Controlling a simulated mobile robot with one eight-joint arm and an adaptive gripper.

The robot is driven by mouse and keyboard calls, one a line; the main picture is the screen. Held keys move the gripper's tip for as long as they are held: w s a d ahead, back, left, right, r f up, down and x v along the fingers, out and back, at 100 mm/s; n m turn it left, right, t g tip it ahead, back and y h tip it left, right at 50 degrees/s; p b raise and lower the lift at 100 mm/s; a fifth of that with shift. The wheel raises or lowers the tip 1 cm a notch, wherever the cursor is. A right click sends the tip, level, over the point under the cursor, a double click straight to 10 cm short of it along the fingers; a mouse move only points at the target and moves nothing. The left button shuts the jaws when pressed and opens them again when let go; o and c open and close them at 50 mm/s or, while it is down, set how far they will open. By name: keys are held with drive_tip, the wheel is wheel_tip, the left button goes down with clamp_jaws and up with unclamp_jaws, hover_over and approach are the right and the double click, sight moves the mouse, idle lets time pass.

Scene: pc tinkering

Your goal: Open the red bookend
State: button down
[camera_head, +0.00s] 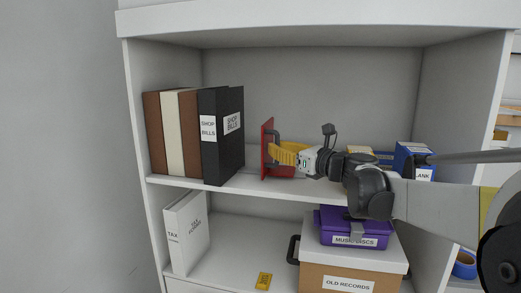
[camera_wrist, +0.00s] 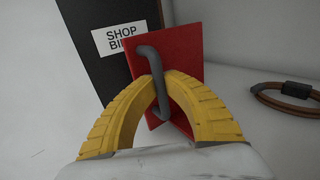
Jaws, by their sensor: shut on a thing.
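The red bookend (camera_head: 266,137) stands upright on the upper shelf (camera_head: 225,186), to the right of the black binder and, in the head view, apart from it by a gap. It also shows in the wrist view (camera_wrist: 186,52) with a dark grey handle (camera_wrist: 153,64) on its face. My gripper (camera_wrist: 160,84) has yellow fingers that meet around the middle of this handle. In the head view my gripper (camera_head: 273,152) reaches in from the right, and its fingers partly hide the bookend and handle.
A black "SHOP BILLS" binder (camera_head: 209,150) and brown and cream books (camera_head: 172,133) stand at the left. Blue boxes (camera_head: 413,152) stand right, behind my arm. A coiled brown cable (camera_wrist: 292,97) lies right in the wrist view. A purple box (camera_head: 350,226) sits below.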

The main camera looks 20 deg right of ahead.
drive_tip(key=shift+d, duration=0.1)
drive_tip(key=c, duration=1.5)
unclamp_jaws()
drive_tip(key=shift+s, duration=0.1)
drive_tip(key=shift+o, duration=0.2)
drive_tip(key=shift+s, duration=0.1)
drive_tip(key=v, duration=1.1)
drive_tip(key=shift+s+d, duration=0.2)
drive_tip(key=shift+s, duration=0.15)
